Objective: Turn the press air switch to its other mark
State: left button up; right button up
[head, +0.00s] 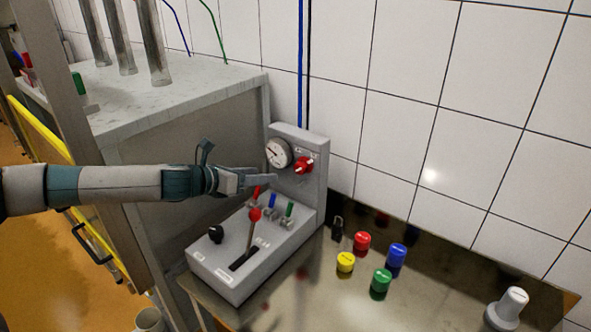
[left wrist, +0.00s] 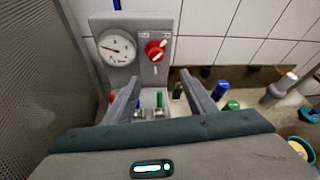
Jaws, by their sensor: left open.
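The press air switch is a red knob (head: 303,165) on the upright grey panel (head: 315,190) of the press control box, right of a round white gauge (head: 278,153). In the left wrist view the red knob (left wrist: 155,50) lies just beyond the fingertips, with two small pale marks above it. I cannot tell for sure which mark it points at. My left gripper (head: 264,179) is open and empty, left of the knob and a little below it in the head view. In the left wrist view its fingers (left wrist: 160,78) are spread, apart from the knob. My right gripper is not in view.
Below the panel, the control box holds a red-ball lever (head: 254,215), a black knob (head: 216,234) and small coloured toggles (head: 272,201). A black padlock (head: 337,229) and several coloured caps (head: 362,241) stand on the metal table to the right. A tiled wall is behind.

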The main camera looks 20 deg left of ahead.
aim_at(298, 169)
pick_arm(q)
jog(key=shift+w+a+r, duration=0.1)
jog(key=shift+a+r, duration=0.2)
jog(key=shift+a, duration=0.25)
jog(key=shift+w+d, duration=0.1)
jog(key=p+x, duration=0.3)
jog(key=x, duration=1.4)
jog(key=shift+w+f+p, duration=0.1)
jog(key=shift+f+p, duration=0.05)
jog(key=shift+p, duration=0.25)
jog(key=c, duration=1)
